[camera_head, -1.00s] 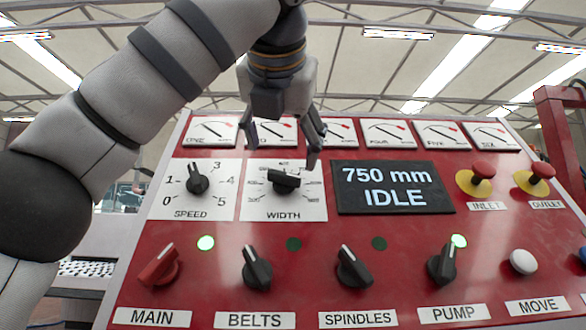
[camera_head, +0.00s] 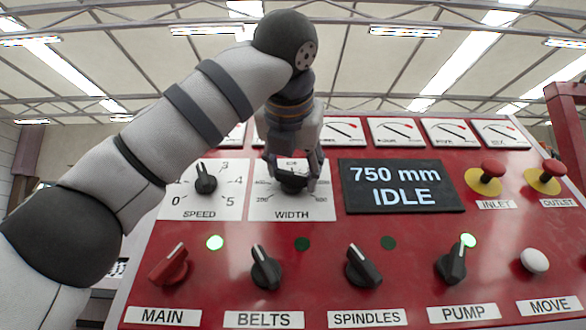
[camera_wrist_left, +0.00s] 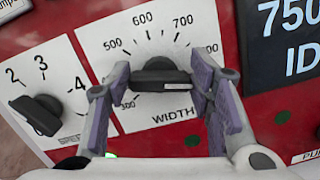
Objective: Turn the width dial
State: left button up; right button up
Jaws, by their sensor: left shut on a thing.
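The black width dial (camera_head: 291,182) sits on a white scale plate marked WIDTH (camera_head: 292,214) on the red panel. My left gripper (camera_head: 292,178) is at the dial and partly hides it in the head view. In the left wrist view the dial (camera_wrist_left: 160,77) lies between the two purple-padded fingers of my left gripper (camera_wrist_left: 161,85), which are shut on it. The scale around it shows 300, 500, 600 and 700. The display (camera_head: 401,186) reads 750 mm IDLE. My right gripper is not in view.
The speed dial (camera_head: 206,180) is close on the left. Below are the main (camera_head: 170,265), belts (camera_head: 265,268), spindles (camera_head: 362,267) and pump (camera_head: 451,264) knobs. Gauges (camera_head: 397,132) run along the top. Red inlet (camera_head: 492,169) and outlet (camera_head: 551,168) buttons stand at the right.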

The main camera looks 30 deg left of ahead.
pick_arm(q)
jog(key=shift+n, duration=0.8)
jog(key=o, duration=1.2)
jog(key=shift+c, duration=0.2)
jog(key=v, duration=1.2)
jog(key=shift+d+f, duration=0.1)
jog(key=shift+f, duration=0.05)
